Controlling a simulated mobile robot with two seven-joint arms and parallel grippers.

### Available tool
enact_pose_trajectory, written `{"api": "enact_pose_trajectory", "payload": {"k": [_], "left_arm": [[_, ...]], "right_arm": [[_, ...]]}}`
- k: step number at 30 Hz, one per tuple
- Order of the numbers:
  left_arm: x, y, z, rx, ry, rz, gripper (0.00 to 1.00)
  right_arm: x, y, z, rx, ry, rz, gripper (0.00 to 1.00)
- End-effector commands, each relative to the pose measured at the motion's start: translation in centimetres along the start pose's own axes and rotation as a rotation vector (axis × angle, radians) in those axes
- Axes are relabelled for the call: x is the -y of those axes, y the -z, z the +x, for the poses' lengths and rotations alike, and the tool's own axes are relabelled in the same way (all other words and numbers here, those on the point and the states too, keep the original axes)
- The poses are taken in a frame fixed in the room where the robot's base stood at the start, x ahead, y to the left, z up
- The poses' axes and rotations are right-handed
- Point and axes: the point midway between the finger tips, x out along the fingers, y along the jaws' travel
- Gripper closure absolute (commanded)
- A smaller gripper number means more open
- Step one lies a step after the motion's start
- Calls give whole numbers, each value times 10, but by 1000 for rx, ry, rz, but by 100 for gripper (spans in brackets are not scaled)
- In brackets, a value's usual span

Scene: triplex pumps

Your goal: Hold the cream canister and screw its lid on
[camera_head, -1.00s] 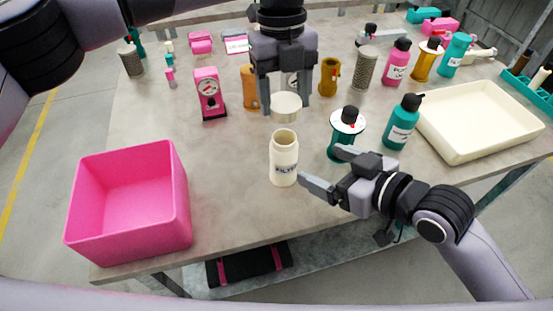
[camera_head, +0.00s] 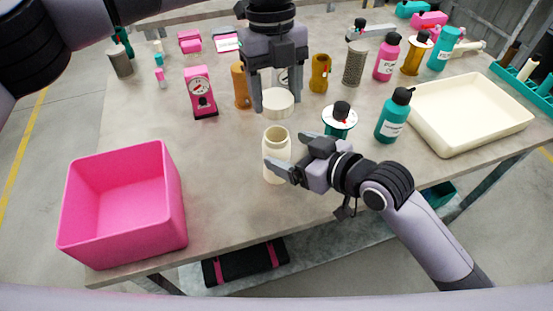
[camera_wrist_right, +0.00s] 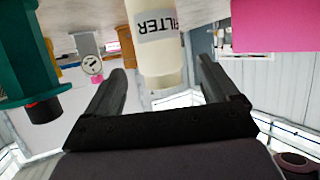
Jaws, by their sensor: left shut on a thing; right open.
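The cream canister (camera_head: 275,143) stands upright and open-topped on the table, its label now mostly hidden by my right gripper. My right gripper (camera_head: 284,158) is open beside it, with one finger crossing in front of its body. In the right wrist view the canister (camera_wrist_right: 153,52) appears upside down with a "FILTER" label, between the two spread fingers (camera_wrist_right: 162,75). My left gripper (camera_head: 276,100) points down and is shut on the round cream lid (camera_head: 279,105). The lid is apart from the canister, higher in the picture than its mouth.
A pink bin (camera_head: 122,237) is at front left, a cream tray (camera_head: 447,149) at right. A pink gauge box (camera_head: 200,93) stands behind left. Table between bin and canister is clear.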

Motion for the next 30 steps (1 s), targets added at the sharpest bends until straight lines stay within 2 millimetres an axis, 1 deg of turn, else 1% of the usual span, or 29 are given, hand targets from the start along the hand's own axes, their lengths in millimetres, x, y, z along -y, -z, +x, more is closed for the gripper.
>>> {"api": "enact_pose_trajectory", "payload": {"k": [1,3,6,10,15,24,25,26,27,29,30], "left_arm": [[0,0,0,0,0,0,68],[0,0,0,0,0,0,68],[0,0,0,0,0,0,68],[0,0,0,0,0,0,68],[0,0,0,0,0,0,68],[0,0,0,0,0,0,68],[0,0,0,0,0,0,68],[0,0,0,0,0,0,68],[0,0,0,0,0,0,68],[0,0,0,0,0,0,68],[0,0,0,0,0,0,68]], "right_arm": [[0,1,8,-1,-1,2,12],[0,0,19,1,0,1,12],[0,0,31,0,-1,-1,12],[0,0,42,0,-1,0,12],[0,0,50,0,-1,-1,12],[0,0,50,0,-1,-1,12],[0,0,50,0,-1,-1,19],[0,0,50,0,-1,-1,29],[0,0,50,0,-1,-1,42],[0,0,50,0,-1,-1,61],[0,0,50,0,-1,-1,74]]}}
